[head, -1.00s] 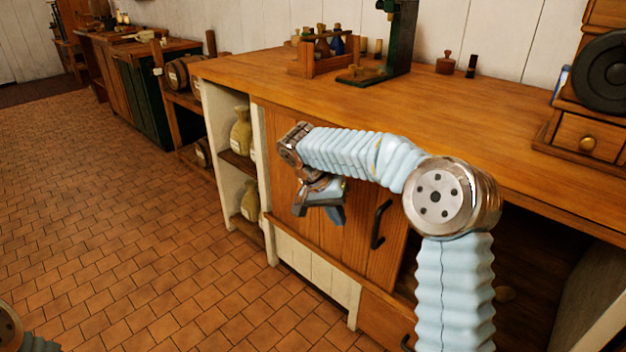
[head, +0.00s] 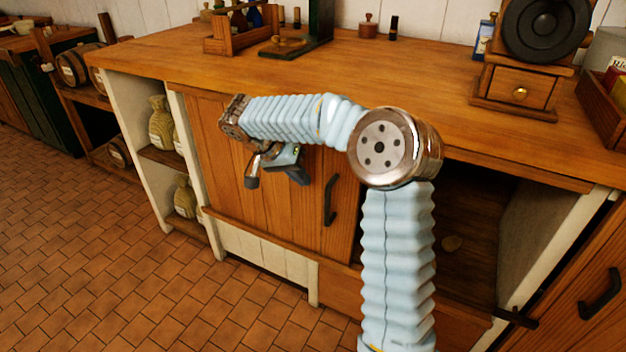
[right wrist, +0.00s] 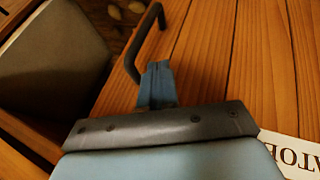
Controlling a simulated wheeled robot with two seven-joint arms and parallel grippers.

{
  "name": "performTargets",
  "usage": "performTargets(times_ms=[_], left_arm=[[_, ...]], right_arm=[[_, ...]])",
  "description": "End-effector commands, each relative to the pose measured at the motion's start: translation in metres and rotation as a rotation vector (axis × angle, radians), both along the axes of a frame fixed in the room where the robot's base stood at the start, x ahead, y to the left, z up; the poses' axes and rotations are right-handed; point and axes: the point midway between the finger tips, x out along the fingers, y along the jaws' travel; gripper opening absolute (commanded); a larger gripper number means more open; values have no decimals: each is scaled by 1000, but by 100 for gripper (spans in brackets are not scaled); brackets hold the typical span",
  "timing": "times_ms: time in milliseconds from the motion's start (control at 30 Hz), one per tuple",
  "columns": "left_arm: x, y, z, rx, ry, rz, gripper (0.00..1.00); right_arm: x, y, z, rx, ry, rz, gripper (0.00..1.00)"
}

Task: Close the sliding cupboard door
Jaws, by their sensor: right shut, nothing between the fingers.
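The sliding cupboard door (head: 262,200) is a wooden plank panel under the counter, with a dark bar handle (head: 329,200) near its right edge. To its right the cupboard stands open, showing a dark interior (head: 462,225). My right gripper (head: 272,172) is in front of the door, left of the handle, shut and empty. In the right wrist view the shut fingers (right wrist: 158,85) show against the door planks (right wrist: 235,60), with the handle (right wrist: 146,42) just beyond them. I cannot tell whether the fingers touch the door. My left gripper is not in view.
The wooden counter (head: 400,75) runs above the door, carrying a bottle rack (head: 240,40) and a grinder with a drawer (head: 520,90). Shelves with jars (head: 162,125) stand left of the door. Another handled wooden front (head: 590,290) is at right. The tiled floor at left is clear.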

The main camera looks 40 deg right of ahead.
Motion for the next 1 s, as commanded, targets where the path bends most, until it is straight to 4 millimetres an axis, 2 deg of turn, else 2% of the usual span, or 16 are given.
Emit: performTargets(times_ms=[100,233,700,867,1000], left_arm=[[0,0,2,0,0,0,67],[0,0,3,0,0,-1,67],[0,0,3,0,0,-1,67],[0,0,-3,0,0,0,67],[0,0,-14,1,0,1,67]], right_arm=[[-15,-10,0,-2,-2,-3,0],[-24,-15,-2,-1,-4,-1,0],[-27,-18,-4,0,-4,0,0],[-34,-24,-5,-1,-4,-1,0],[-50,-40,-7,-3,-4,-4,0]])
